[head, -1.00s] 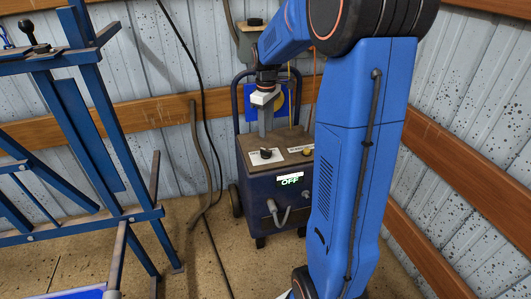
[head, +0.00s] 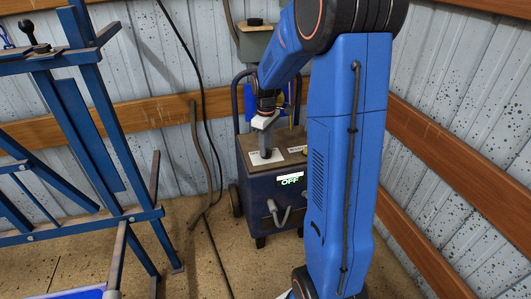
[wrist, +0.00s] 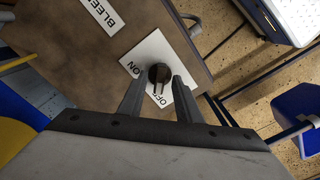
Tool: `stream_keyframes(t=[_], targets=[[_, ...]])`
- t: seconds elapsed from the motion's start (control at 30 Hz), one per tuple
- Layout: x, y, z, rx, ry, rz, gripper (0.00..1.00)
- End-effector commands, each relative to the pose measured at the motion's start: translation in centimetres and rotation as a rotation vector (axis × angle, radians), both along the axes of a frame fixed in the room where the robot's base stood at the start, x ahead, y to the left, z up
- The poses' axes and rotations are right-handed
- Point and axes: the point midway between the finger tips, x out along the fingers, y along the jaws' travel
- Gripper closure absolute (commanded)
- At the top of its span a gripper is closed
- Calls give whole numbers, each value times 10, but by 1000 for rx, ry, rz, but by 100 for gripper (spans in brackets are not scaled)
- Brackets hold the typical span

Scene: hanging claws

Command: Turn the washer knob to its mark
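The washer (head: 258,205) is a dark blue wheeled box with a brown top and a display reading OFF. Its dark round knob (wrist: 160,73) sits on a white plate (wrist: 151,58) lettered ON and OFF. In the wrist view my gripper (wrist: 158,80) is open, with one grey finger on each side of the knob and small gaps visible. Whether the tips reach down to the knob's height is unclear. In the head view my gripper (head: 266,150) points down onto the plate and hides the knob.
A second white label (wrist: 99,14) lies on the washer top. A hose (head: 278,215) hangs on its front. A blue steel frame (head: 110,120) stands at left. The corrugated wall with wooden rails is close behind and at right.

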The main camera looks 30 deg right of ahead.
Motion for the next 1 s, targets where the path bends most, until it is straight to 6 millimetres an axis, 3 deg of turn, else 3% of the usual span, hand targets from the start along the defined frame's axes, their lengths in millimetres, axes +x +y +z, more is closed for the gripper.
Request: stream_keyframes(t=[0.2,0.33,0.37,0.57,1.0], targets=[[0,0,0,0,0,0,69],[0,0,0,0,0,0,97],[0,0,0,0,0,0,100],[0,0,0,0,0,-22,100],[0,0,0,0,0,-430,100]])
